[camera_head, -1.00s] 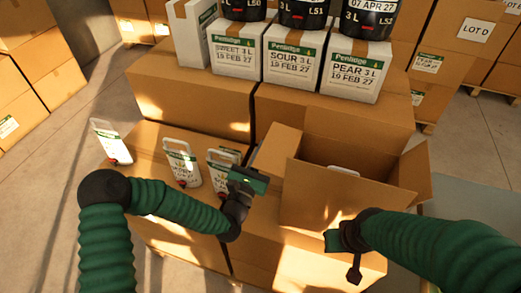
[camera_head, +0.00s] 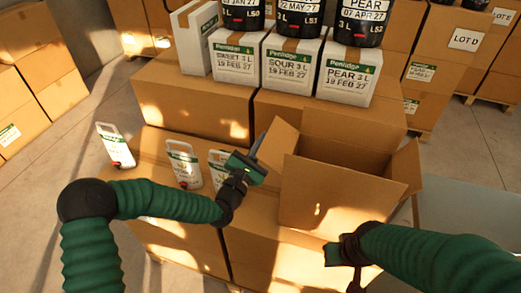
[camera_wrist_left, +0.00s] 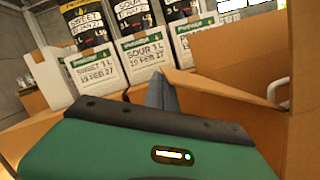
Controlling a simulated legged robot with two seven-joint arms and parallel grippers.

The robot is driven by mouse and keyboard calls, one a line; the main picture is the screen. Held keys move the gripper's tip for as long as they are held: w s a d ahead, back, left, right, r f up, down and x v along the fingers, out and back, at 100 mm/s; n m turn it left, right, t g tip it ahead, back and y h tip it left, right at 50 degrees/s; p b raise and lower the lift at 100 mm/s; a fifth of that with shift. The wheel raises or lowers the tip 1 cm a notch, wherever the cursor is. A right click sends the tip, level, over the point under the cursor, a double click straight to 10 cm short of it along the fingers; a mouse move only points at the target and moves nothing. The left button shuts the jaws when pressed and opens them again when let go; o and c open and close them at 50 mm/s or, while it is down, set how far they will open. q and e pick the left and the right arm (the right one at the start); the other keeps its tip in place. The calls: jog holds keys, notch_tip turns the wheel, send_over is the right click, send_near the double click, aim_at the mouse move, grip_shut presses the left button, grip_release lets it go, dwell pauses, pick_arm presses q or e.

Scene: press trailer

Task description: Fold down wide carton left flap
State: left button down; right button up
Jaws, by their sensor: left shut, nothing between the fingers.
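The wide carton (camera_head: 325,197) stands open on the front boxes, its flaps spread. Its left flap (camera_head: 279,144) stands up and leans outward. My left gripper (camera_head: 258,149) is shut and empty, just left of this flap, on its outer side. In the left wrist view the closed grey fingertips (camera_wrist_left: 161,93) point at the near end of the flap (camera_wrist_left: 222,86); I cannot tell whether they touch it. My right gripper (camera_head: 334,255) is low in front of the carton's front wall; its jaws do not show clearly. The carton's inside is mostly hidden.
White pouches (camera_head: 184,165) stand on the box left of my left gripper, one (camera_head: 217,165) close to it. Behind are large brown boxes (camera_head: 190,100) with white Penridge cartons (camera_head: 290,65) and black containers on top. Floor is free at left.

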aim_at(268, 137)
pick_arm(q)
jog(key=r+m, duration=0.1)
jog(key=m, duration=0.1)
jog(key=d+r+m+g+h+p, duration=0.1)
jog(key=m, duration=0.1)
jog(key=shift+w+d+r, duration=0.1)
jog(key=shift+w+r, duration=0.1)
jog(key=shift+r, duration=0.1)
jog(key=shift+s+d+r+m, duration=0.1)
jog(key=shift+d+r+m, duration=0.2)
jog(key=shift+m, duration=0.4)
jog(key=d+r+m, duration=0.1)
jog(key=m, duration=0.1)
jog(key=s+d+r+m+g+p, duration=0.1)
jog(key=m, duration=0.1)
jog(key=shift+s+d+r, duration=0.15)
jog(key=shift+s+d, duration=0.05)
jog(key=m, duration=0.1)
jog(key=d+m, duration=0.1)
jog(key=d+m+g, duration=0.1)
jog(key=shift+s+r, duration=0.25)
jog(key=shift+r, duration=0.1)
jog(key=shift+s+d+r, duration=0.1)
jog(key=shift+s+d, duration=0.15)
jog(key=shift+d, duration=0.45)
